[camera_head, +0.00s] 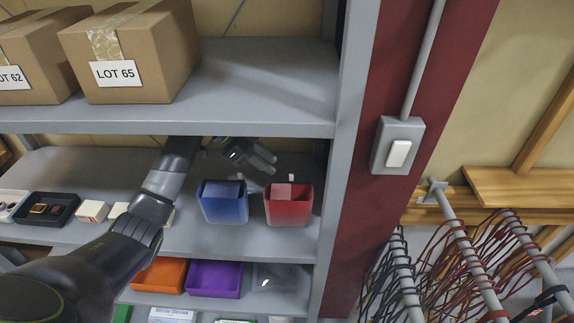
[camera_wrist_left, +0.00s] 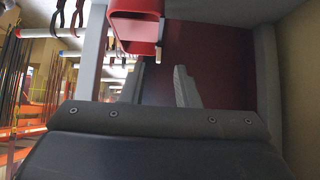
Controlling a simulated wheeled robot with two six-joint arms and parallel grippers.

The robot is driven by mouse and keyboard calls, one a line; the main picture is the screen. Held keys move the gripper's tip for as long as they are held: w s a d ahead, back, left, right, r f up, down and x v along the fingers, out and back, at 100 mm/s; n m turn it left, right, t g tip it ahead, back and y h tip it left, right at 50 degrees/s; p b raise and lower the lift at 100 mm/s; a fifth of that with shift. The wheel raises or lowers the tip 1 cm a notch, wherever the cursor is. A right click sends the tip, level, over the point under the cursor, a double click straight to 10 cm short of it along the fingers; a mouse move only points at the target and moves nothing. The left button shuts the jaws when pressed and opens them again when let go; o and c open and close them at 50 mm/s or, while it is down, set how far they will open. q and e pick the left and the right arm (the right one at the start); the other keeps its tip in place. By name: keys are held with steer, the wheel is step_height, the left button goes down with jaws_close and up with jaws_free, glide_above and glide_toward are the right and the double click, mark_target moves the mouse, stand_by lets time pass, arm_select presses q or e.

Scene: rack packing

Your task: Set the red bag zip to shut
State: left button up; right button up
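The red bag (camera_head: 288,211) looks like an open-topped red bin and stands on the middle shelf, right of a blue one. A pinkish block (camera_head: 281,191) shows in its mouth. A small pale tab (camera_head: 291,177), perhaps the zip pull, stands at its back rim. My left gripper (camera_head: 271,163) is above and behind the bag's rim, up and left of the tab. In the left wrist view the gripper (camera_wrist_left: 160,67) is open and empty, with the red bag (camera_wrist_left: 128,35) beyond the fingertips and the tab (camera_wrist_left: 158,53) near and between them. My right gripper is not in view.
The blue bin (camera_head: 224,207) stands close on the left. The upper shelf (camera_head: 230,115) with cartons (camera_head: 135,55) is above my left arm. A grey upright (camera_head: 340,160) bounds the shelf on the right. Orange (camera_head: 160,275) and purple (camera_head: 214,279) bins sit below.

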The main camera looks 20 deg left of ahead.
mark_target(287, 183)
arm_select(q)
steer(key=d, duration=0.1)
steer(key=d+f+p, duration=0.1)
steer(key=d, duration=0.1)
steer(key=w+d+f, duration=0.1)
steer(key=shift+d+f+p, duration=0.2)
steer(key=shift+f+p, duration=0.05)
steer(key=shift+p, duration=0.1)
steer(key=shift+w+d+f, duration=0.2)
steer(key=shift+d+f, duration=0.1)
steer(key=shift+f, duration=0.2)
jaws_close()
